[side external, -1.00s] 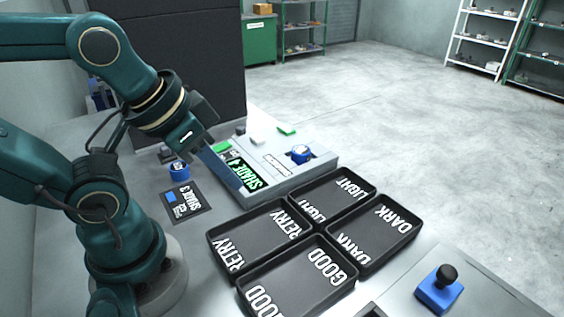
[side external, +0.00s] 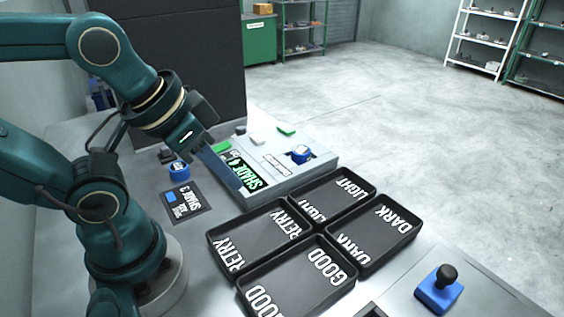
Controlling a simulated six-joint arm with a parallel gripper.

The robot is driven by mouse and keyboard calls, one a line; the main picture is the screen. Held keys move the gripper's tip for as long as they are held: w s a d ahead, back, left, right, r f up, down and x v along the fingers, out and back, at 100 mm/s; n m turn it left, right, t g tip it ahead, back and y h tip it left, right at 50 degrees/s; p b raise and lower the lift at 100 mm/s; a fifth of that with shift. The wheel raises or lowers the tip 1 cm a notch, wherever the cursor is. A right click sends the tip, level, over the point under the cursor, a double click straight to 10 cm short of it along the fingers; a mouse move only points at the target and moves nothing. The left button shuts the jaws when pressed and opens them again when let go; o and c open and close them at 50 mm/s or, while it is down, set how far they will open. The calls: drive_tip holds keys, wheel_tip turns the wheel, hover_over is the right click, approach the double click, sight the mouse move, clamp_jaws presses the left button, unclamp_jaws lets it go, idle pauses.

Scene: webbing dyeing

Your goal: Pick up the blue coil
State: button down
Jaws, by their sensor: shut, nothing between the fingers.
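A blue coil (side external: 179,170) stands on the grey table, behind the black SHADE 3 card (side external: 185,201), which bears a small blue patch. Another round blue item (side external: 300,154) sits on the right part of the grey device; I cannot tell whether it is also a coil. My gripper (side external: 239,187) is shut and empty. Its long fingers point down and right, in front of the device's left part and partly covering it. The first blue coil is to the left of the fingers, apart from them.
The grey device (side external: 285,184) has a green SHADE 4 display and green and white blocks. Black trays marked RETRY (side external: 213,246), LIGHT (side external: 366,182), DARK (side external: 412,235) and GOOD (side external: 345,291) stand in front. A blue block with a black knob (side external: 439,290) is at lower right.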

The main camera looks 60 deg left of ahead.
drive_tip(key=shift+c, duration=0.6)
unclamp_jaws()
